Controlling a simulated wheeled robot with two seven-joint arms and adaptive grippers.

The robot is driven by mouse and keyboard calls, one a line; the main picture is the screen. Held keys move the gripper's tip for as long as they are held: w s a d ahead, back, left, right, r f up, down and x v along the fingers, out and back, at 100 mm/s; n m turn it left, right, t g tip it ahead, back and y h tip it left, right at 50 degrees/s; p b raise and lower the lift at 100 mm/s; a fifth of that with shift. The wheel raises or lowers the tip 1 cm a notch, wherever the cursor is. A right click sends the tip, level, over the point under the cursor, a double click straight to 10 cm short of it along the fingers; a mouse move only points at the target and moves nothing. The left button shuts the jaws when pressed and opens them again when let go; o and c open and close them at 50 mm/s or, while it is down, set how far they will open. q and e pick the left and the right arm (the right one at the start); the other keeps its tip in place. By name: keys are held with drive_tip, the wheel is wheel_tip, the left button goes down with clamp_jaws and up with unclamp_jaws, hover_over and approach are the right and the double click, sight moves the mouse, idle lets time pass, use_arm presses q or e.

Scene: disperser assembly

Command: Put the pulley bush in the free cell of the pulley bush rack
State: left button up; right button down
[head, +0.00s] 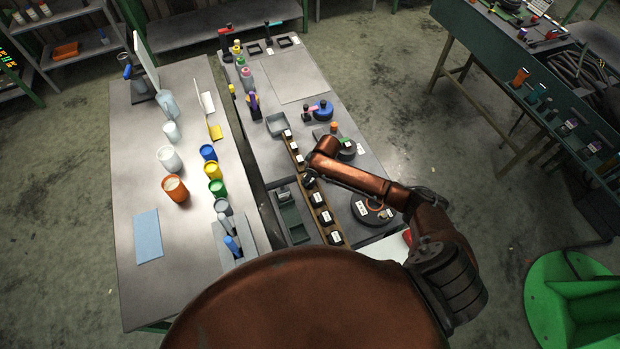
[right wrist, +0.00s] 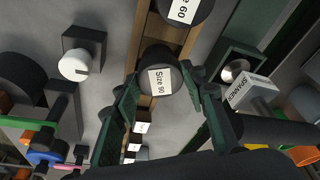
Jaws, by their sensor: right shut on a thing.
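The pulley bush rack (head: 323,208) is a long narrow wooden strip on the middle table. It holds a row of black bushes with white labels. It also shows in the right wrist view (right wrist: 149,30). My right gripper (head: 308,171) is over the middle of the rack. In the right wrist view its two green fingers (right wrist: 162,88) are shut on a black pulley bush (right wrist: 151,58) labelled "Size 90". The bush is in line with the rack; I cannot tell whether it is seated or just above it. No free cell is clearly visible. My left gripper is not in view.
A grey-green tray (head: 291,222) lies left of the rack, and a square grey tray (head: 276,123) near its far end. A black disc with an orange ring (head: 372,209) lies to the right. The left table (head: 133,180) carries several coloured cups.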

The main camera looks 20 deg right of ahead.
drive_tip(key=shift+w+f, duration=0.1)
drive_tip(key=shift+f, duration=0.35)
drive_tip(key=shift+f, duration=0.15)
drive_tip(key=c, duration=1.2)
unclamp_jaws()
drive_tip(key=v, duration=1.2)
drive_tip(key=shift+b, duration=0.4)
